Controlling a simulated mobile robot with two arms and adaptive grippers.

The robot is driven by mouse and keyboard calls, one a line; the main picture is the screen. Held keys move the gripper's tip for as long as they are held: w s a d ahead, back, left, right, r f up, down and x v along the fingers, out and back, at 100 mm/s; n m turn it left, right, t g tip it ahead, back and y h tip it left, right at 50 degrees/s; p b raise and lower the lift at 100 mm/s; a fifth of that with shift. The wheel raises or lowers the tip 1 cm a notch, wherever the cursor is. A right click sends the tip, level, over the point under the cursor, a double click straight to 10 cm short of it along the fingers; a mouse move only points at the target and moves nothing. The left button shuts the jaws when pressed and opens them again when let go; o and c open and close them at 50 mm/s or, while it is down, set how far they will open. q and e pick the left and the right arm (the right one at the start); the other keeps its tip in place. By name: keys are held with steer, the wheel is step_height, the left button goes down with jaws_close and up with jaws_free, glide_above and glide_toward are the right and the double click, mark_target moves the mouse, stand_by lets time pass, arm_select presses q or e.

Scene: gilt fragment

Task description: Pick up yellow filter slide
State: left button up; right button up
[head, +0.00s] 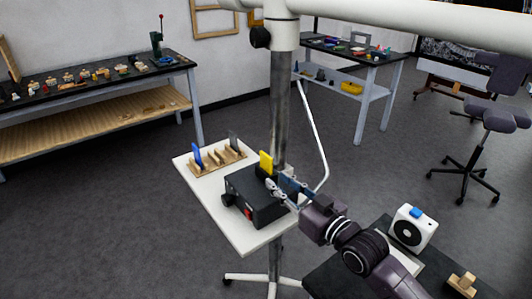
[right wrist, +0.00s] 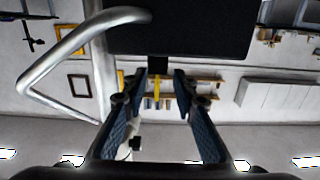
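The yellow filter slide (head: 266,162) stands upright in the top of a black box-shaped device (head: 258,198) on a small white table. My right gripper (head: 279,187) is beside the device, just right of and below the slide in the head view. In the right wrist view, the right gripper (right wrist: 160,92) has its two blue-padded fingers apart. A narrow yellow strip (right wrist: 156,88), apparently the slide seen edge-on, shows in the gap between them. I cannot tell whether either finger touches it. My left gripper is not in view.
A wooden rack (head: 217,162) behind the device holds a blue slide (head: 197,156) and a dark grey slide (head: 235,142). A metal pole (head: 283,110) and a thin white bent tube (head: 317,130) rise close to the gripper. The white table (head: 237,235) has bare room at its front left.

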mark_target(272, 170)
steer(key=shift+w+a+r, duration=0.15)
steer(key=shift+w+r, duration=0.35)
steer(key=shift+r, duration=0.2)
steer(key=shift+s+a+r+p, duration=0.1)
steer(key=shift+a+r+p, duration=0.2)
steer(key=shift+a+r, duration=0.2)
steer(key=shift+w+a+f+p, duration=0.15)
steer(key=shift+w+a, duration=0.05)
steer(key=shift+w, duration=0.3)
steer(key=shift+w+a+f+p, duration=0.1)
steer(key=shift+w+a+p, duration=0.1)
steer(key=shift+w, duration=0.25)
steer(key=x, duration=0.3)
steer(key=shift+w+f+p, duration=0.15)
steer(key=shift+w+p, duration=0.15)
steer(key=shift+w, duration=0.2)
steer(key=shift+c, duration=2.6)
jaws_close()
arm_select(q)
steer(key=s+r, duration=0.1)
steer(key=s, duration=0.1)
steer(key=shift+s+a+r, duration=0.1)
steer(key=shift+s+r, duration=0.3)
